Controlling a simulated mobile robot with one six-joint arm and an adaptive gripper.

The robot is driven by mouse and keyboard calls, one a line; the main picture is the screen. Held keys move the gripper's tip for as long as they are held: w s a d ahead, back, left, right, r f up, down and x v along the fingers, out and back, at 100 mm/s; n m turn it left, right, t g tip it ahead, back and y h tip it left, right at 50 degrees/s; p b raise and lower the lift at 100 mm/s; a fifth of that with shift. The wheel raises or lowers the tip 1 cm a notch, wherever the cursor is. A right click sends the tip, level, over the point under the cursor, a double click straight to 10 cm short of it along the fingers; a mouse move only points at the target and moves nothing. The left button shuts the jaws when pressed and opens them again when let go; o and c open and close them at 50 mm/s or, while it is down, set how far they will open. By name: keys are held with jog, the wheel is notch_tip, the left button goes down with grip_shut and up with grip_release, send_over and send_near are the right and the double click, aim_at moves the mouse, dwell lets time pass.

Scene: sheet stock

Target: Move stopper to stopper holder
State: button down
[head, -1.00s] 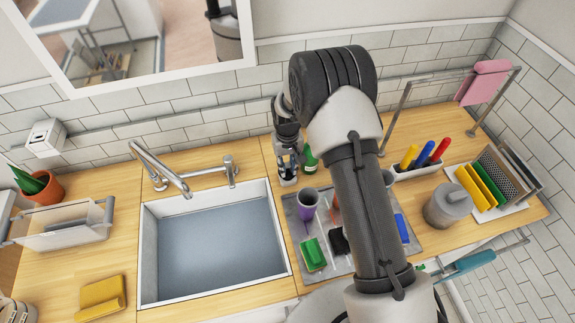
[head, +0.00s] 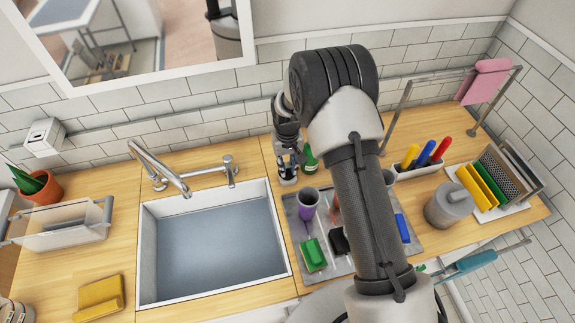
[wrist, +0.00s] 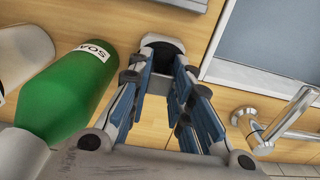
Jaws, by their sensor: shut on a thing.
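My gripper (head: 287,160) points down at the back of the counter, between the sink's tap and the green soap bottle (head: 309,159). In the wrist view my gripper (wrist: 161,72) has its fingers around a dark round thing, which I take for the stopper (wrist: 163,46). A pale rim shows around the dark thing, seemingly the stopper holder (head: 288,181), a small white piece below the fingertips in the head view. I cannot tell how deep the stopper sits in it. The fingers hide much of both.
The soap bottle (wrist: 78,88) stands close beside my gripper. The tap fitting (wrist: 268,128) is on the other side. The sink (head: 212,245) is at front left. A grey tray (head: 325,266) with a purple cup and sponges lies in front, partly behind my arm.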

jog(key=shift+f, duration=0.2)
jog(key=shift+f+b, duration=0.35)
jog(key=shift+b, duration=0.15)
jog(key=shift+f+b, duration=0.6)
jog(key=shift+b, duration=0.4)
dwell(1.9)
jog(key=shift+s+f, duration=0.2)
jog(key=shift+f, duration=0.05)
dwell(0.8)
jog(key=c, duration=1.4)
grip_release()
jog(key=shift+o, duration=0.2)
jog(key=shift+w, duration=0.1)
jog(key=o, duration=0.5)
jog(key=shift+w+r, duration=0.1)
jog(key=shift+o, duration=0.2)
